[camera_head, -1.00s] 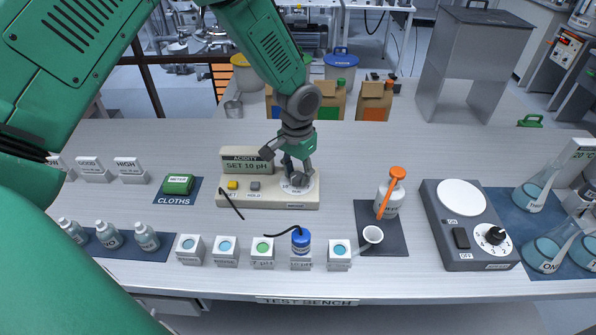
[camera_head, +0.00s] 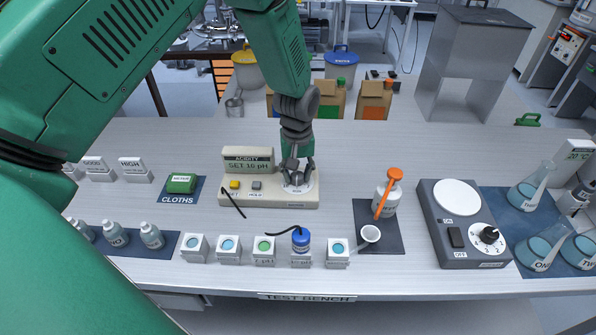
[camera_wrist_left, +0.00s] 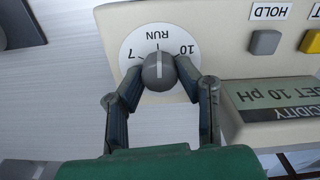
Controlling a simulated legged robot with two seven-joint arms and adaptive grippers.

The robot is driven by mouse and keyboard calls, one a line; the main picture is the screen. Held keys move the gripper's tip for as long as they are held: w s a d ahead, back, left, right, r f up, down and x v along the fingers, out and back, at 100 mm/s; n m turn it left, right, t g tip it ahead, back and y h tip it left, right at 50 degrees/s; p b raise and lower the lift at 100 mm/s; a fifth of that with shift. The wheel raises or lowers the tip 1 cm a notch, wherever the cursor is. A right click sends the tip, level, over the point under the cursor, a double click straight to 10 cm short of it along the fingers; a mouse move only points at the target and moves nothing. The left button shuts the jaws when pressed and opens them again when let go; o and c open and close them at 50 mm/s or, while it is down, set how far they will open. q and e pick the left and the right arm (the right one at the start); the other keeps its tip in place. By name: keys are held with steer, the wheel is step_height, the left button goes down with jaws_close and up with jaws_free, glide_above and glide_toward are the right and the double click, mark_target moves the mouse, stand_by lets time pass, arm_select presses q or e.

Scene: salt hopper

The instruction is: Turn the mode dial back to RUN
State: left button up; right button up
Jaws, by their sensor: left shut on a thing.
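The acidity meter (camera_head: 268,203) stands on the bench with its display (camera_head: 248,165) reading "SET 10 pH". In the left wrist view its mode dial has a round grey knob (camera_wrist_left: 159,72) on a white disc marked 7, RUN and 10. The knob's white line points at RUN, as near as I can tell. My left gripper (camera_head: 297,180) is over the dial, and its two fingers (camera_wrist_left: 160,84) are shut on the knob from both sides. In the head view the fingers hide most of the knob. My right gripper is not in view.
A black probe (camera_head: 233,204) lies at the meter's front left. Several small cups, one holding a blue-capped electrode (camera_head: 300,239), stand along the front. A bottle with an orange-topped stick (camera_head: 388,195) and a stirrer (camera_head: 465,225) stand to the right.

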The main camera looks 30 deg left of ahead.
mark_target(298, 174)
arm_select(q)
steer(key=shift+w+n, duration=0.1)
steer(key=shift+n, duration=0.2)
steer(key=o, duration=1.1)
step_height(298, 174, up, 12)
steer(key=shift+f, duration=0.1)
stand_by(0.3)
